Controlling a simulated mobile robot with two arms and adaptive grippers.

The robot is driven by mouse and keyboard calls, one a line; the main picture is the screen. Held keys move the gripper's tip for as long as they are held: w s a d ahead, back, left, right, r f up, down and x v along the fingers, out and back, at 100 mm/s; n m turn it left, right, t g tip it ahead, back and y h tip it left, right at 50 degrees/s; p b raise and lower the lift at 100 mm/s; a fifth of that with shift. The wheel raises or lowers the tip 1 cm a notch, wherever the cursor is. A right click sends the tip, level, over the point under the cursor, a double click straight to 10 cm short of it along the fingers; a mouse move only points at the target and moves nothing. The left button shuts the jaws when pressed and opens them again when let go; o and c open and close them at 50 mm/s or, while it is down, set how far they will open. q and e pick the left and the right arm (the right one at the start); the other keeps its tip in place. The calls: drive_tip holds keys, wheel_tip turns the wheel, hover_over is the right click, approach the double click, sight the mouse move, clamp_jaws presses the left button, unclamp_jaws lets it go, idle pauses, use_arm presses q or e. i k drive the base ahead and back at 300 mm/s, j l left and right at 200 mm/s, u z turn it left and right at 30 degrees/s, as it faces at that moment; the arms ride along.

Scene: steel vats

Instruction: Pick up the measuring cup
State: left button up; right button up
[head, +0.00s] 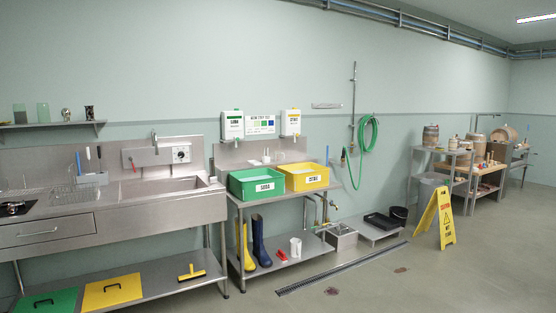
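A white cup-like vessel (296,247) stands upright on the lower shelf of the middle steel table, right of the boots. It may be the measuring cup, but it is too small for me to see any markings. Small clear or pale vessels (280,157) stand on the tabletop behind the bins, partly hidden, and I cannot tell what they are. Neither of my grippers is in view.
A green bin (257,184) and a yellow bin (307,177) sit on the middle table. Yellow and blue boots (261,241) stand below. A steel sink counter (130,207) is at left. A yellow floor sign (446,218) stands at right.

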sight(277, 155)
drive_tip(key=i+l+z, duration=0.1)
drive_tip(key=i+z, duration=0.3)
drive_tip(key=i, duration=3.5)
